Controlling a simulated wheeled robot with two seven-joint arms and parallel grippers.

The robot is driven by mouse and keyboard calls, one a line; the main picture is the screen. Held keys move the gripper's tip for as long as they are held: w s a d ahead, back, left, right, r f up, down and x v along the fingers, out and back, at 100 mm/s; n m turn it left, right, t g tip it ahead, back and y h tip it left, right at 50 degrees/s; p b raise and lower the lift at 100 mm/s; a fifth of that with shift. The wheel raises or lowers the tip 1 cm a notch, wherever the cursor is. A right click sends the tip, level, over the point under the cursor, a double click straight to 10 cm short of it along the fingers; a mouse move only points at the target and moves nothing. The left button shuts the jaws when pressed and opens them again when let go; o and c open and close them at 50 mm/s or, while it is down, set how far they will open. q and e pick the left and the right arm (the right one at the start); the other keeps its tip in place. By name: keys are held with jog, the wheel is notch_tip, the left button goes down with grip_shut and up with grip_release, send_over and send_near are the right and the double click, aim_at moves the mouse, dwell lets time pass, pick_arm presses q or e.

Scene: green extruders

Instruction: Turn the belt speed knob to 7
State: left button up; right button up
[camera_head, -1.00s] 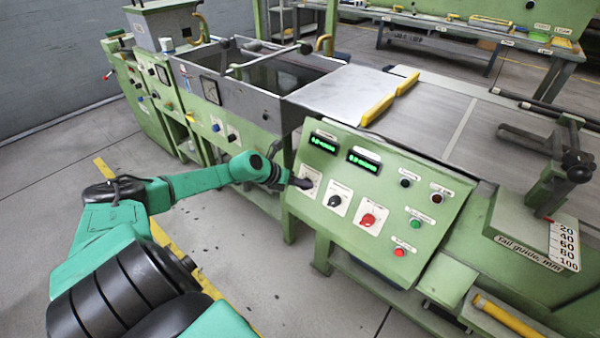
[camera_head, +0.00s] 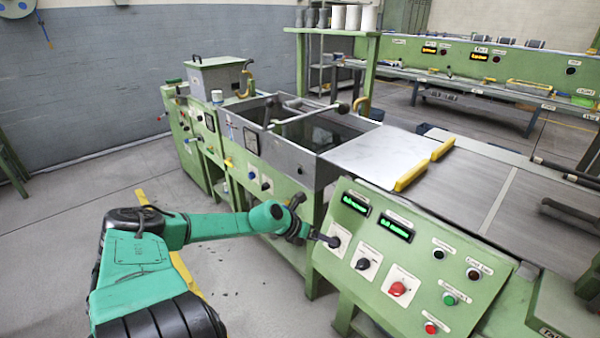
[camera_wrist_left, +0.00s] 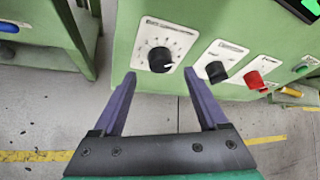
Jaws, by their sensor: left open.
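In the left wrist view a round black knob (camera_wrist_left: 160,59) sits on a white plate (camera_wrist_left: 180,40) with a dial of marks around it; its numbers are too small to read. My left gripper (camera_wrist_left: 160,76) is open, its two purple fingers pointing at this knob, one tip on each side and apart from it. In the head view my left gripper (camera_head: 322,240) is at the leftmost plate of the green control panel (camera_head: 415,262) and covers most of that knob. The labels are unreadable, so I cannot confirm which knob is belt speed. My right gripper is not in view.
A second black knob (camera_head: 363,264) and a red knob (camera_head: 398,289) are to the right on the panel. Two green displays (camera_head: 355,204) are above. Buttons and lamps fill the panel's right side. Open floor (camera_head: 235,290) lies left of the panel.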

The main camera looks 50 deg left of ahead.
pick_arm(q)
jog(key=p+v, duration=0.8)
jog(key=v, duration=0.2)
jog(key=shift+r+p, duration=0.2)
jog(key=shift+p, duration=0.2)
